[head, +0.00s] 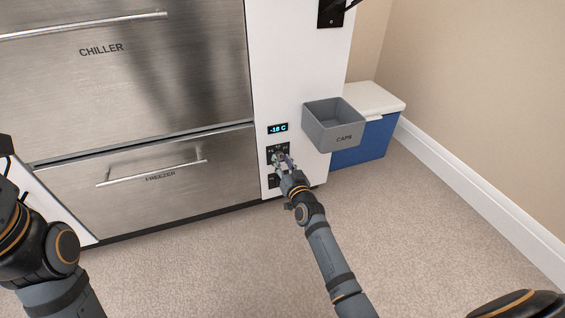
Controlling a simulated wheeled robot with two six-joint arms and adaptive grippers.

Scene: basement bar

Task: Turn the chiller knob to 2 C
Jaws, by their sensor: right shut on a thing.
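The tall steel unit has a drawer marked CHILLER (120,85) above one marked FREEZER (130,188). On the white panel to their right, a small lit display (278,128) reads -18 C. Just below it is a dark knob plate (270,150) with small markings too fine to read. My right gripper (282,161) is at this plate, shut on the knob there, which its fingers mostly hide. I cannot tell the knob's angle. A second dark plate (272,181) sits lower, partly behind my gripper. My left arm enters at the left; its gripper is not in view.
A grey open bin marked CAPS (344,138) juts from the panel, just right of and above my right gripper. A blue cooler with a white lid (362,147) stands behind it by the wall. The carpet (420,230) in front is clear.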

